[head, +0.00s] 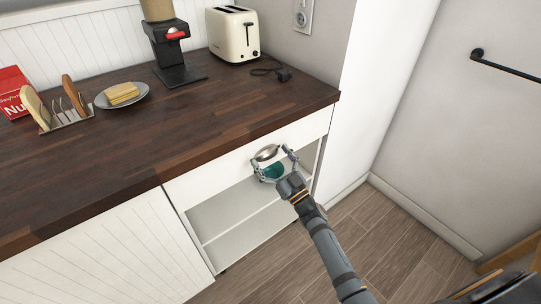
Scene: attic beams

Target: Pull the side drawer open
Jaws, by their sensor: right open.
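The side drawer (215,171) has a plain white front just under the dark wood countertop. It looks closed, its front about flush with the cabinet. A silvery metal handle (266,152) sits near the middle of the front. My right gripper (273,166) is open right at the handle, its fingers spread to either side of it. I cannot tell whether they touch it. The gripper and wrist hide part of the drawer's lower edge. My left gripper is out of view.
On the countertop (180,130) stand a toaster (233,34), a coffee maker (170,50), a plate (103,100) and a toast rack (68,120). Wooden floor (385,235) is free at right.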

